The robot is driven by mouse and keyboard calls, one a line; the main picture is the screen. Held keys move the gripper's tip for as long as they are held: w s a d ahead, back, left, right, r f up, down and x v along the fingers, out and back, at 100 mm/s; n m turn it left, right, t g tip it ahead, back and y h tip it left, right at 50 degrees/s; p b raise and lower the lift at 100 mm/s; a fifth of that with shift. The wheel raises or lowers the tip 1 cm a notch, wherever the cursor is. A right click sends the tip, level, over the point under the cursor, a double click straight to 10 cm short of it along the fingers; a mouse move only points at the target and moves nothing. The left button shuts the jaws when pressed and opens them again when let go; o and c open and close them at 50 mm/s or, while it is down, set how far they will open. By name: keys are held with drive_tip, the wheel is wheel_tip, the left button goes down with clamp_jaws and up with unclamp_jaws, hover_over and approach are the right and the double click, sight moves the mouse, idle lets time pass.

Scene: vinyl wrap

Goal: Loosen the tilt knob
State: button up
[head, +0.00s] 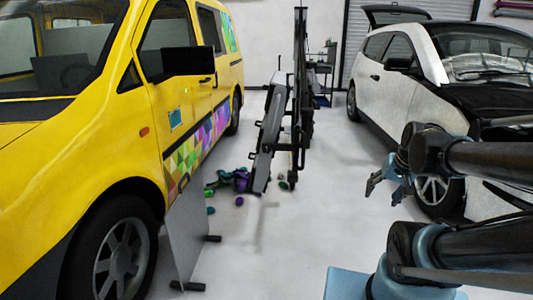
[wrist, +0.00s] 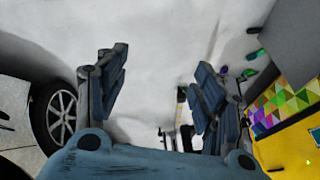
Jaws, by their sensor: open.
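A tall black stand (head: 301,100) with a tilted dark panel (head: 267,135) stands mid-floor between the two vehicles. No tilt knob can be made out; small dark parts on the stand are too small to tell apart. My gripper (head: 383,189) is at the right in the head view, in front of the white car and well apart from the stand. In the wrist view my gripper (wrist: 160,65) has its two blue-grey fingers spread wide, with only floor between them. A thin dark structure (wrist: 182,118) shows beyond the right finger, partly hidden.
A yellow van (head: 200,105) with a coloured triangle pattern is on the left; a grey panel on feet (head: 187,240) leans near it. A white and black car (head: 400,80) is on the right. Several coloured items (head: 235,182) lie at the stand's base. Floor in the middle foreground is clear.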

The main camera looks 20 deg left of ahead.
drive_tip(key=w+a+r+m+t+y, duration=0.25)
drive_tip(key=w+a+r, duration=0.25)
drive_tip(key=w+a, duration=0.45)
drive_tip(key=w+a+r+m+t+y, duration=0.2)
drive_tip(key=w+a+r+m+y, duration=0.15)
drive_tip(key=w+a, duration=0.55)
drive_tip(key=w+a+r+m+t+y, duration=0.25)
drive_tip(key=w+a+r, duration=0.25)
drive_tip(key=w+a, duration=0.45)
drive_tip(key=w+a+f+m+t, duration=0.2)
drive_tip(key=w+a+m+t, duration=0.2)
drive_tip(key=a+m, duration=0.65)
drive_tip(key=m+t+h, duration=0.2)
drive_tip(key=m+h, duration=0.5)
drive_tip(key=m, duration=0.7)
approach(267, 149)
drive_tip(key=shift+y, duration=0.25)
drive_tip(key=x, duration=0.9)
drive_tip(key=shift+w+f, duration=0.1)
drive_tip(key=shift+w, duration=0.15)
drive_tip(key=shift+c, duration=0.2)
drive_tip(key=c, duration=1)
